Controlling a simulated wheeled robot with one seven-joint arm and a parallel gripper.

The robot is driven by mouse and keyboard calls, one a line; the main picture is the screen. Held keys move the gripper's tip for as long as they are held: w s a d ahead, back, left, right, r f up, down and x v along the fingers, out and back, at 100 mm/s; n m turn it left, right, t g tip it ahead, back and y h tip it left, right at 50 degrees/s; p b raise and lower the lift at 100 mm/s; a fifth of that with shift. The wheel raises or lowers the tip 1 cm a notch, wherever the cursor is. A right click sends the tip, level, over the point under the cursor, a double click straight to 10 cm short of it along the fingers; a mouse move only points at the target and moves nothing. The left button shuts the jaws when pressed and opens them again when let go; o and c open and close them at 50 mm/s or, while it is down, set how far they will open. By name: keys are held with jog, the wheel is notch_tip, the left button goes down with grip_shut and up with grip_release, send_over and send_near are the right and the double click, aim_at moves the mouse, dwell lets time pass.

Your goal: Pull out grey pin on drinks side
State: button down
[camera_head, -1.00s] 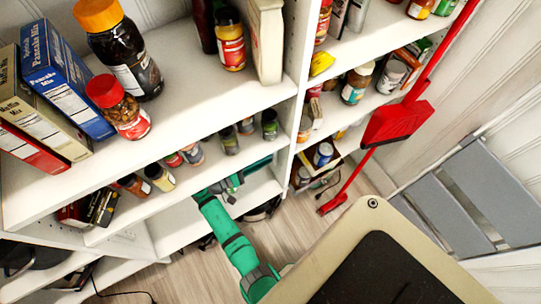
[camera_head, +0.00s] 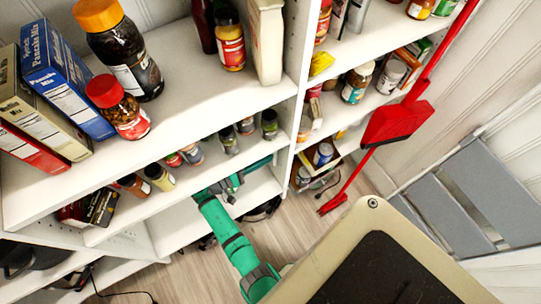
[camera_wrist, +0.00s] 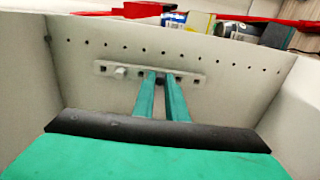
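In the wrist view, a pale strip with a row of square dark holes (camera_wrist: 190,77) sits on the shelf's white side wall. A small grey pin (camera_wrist: 120,72) sticks out of it, left of my gripper. My gripper's (camera_wrist: 162,76) two green fingers reach to the middle of the strip with a narrow gap between them. Something small and dark shows between the tips; I cannot tell whether it is a hole or a gripped pin. In the head view, my gripper (camera_head: 236,182) is under a shelf board near the upright panel; the pins are too small or hidden there.
Jars and small bottles (camera_head: 240,136) stand on the shelf board above my gripper. Shelf walls close in on both sides in the wrist view. Wooden floor (camera_head: 290,220) is open below.

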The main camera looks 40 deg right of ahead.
dwell(0.5)
jog(key=v, duration=0.6)
dwell(1.2)
jog(key=shift+w, duration=0.1)
